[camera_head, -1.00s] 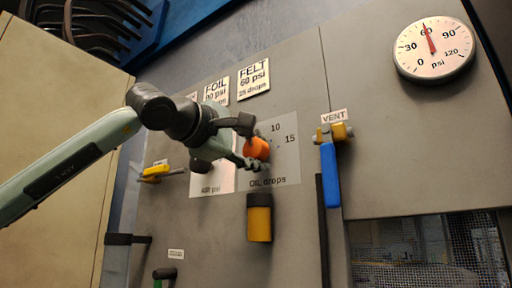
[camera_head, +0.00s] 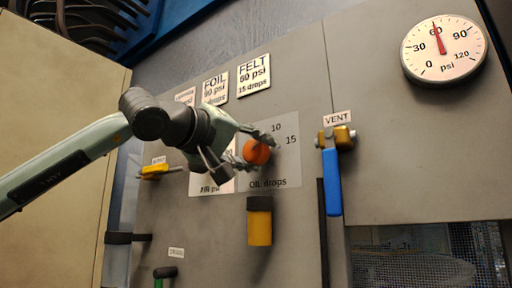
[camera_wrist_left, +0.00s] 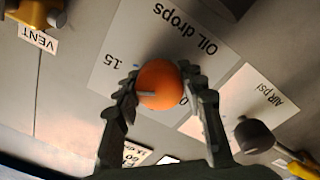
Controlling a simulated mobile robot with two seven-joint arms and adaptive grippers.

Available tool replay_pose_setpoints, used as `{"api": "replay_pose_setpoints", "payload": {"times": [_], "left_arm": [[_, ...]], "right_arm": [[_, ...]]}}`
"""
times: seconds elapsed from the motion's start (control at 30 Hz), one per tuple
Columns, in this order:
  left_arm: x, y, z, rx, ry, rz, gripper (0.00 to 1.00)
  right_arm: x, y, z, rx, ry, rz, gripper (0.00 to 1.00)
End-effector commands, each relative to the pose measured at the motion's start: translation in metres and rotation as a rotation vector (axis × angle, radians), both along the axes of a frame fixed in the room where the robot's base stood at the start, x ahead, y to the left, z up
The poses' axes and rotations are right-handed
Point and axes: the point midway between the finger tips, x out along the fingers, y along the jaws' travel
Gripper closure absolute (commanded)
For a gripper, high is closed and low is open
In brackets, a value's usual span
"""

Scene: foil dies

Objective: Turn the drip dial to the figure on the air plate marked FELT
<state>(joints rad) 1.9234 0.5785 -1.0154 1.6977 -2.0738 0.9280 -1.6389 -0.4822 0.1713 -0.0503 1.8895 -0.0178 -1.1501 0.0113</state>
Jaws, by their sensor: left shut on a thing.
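The drip dial is an orange knob (camera_head: 256,152) on the plate marked OIL drops (camera_head: 288,170), with figures 10 and 15 showing. It also shows in the left wrist view (camera_wrist_left: 160,84), with a thin grey mark on its face pointing left, on the side where 15 is printed. I cannot tell which figure it meets. My left gripper (camera_head: 257,148) is shut on the knob, one finger on each side. The air plate marked FELT (camera_head: 254,75) reads 15 drops on its lower line. My right gripper is out of view.
The FOIL plate (camera_head: 215,88) is left of FELT. A pressure gauge (camera_head: 444,49) has its red needle near 60. The blue VENT lever (camera_head: 332,180) hangs right of the dial. A yellow-and-black cylinder (camera_head: 259,222) is below it. A yellow handle (camera_head: 154,171) is at left.

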Motion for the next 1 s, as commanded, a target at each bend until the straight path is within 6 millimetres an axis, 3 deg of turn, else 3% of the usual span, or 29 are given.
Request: {"api": "replay_pose_setpoints", "payload": {"times": [0.37, 0.87, 0.9, 1.0], "left_arm": [[0.000, -0.001, -0.001, 0.121, -0.085, -0.002, 0.89], [0.000, -0.001, -0.002, 0.140, -0.097, -0.001, 0.89], [0.000, -0.001, -0.002, 0.140, -0.097, -0.001, 0.59], [0.000, -0.001, -0.002, 0.139, -0.096, -0.001, 0.47]], "right_arm": [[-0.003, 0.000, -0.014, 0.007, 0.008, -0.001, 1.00], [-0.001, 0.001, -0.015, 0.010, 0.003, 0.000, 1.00], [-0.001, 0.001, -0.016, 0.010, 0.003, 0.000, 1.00], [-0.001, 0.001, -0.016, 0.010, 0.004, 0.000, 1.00]]}}
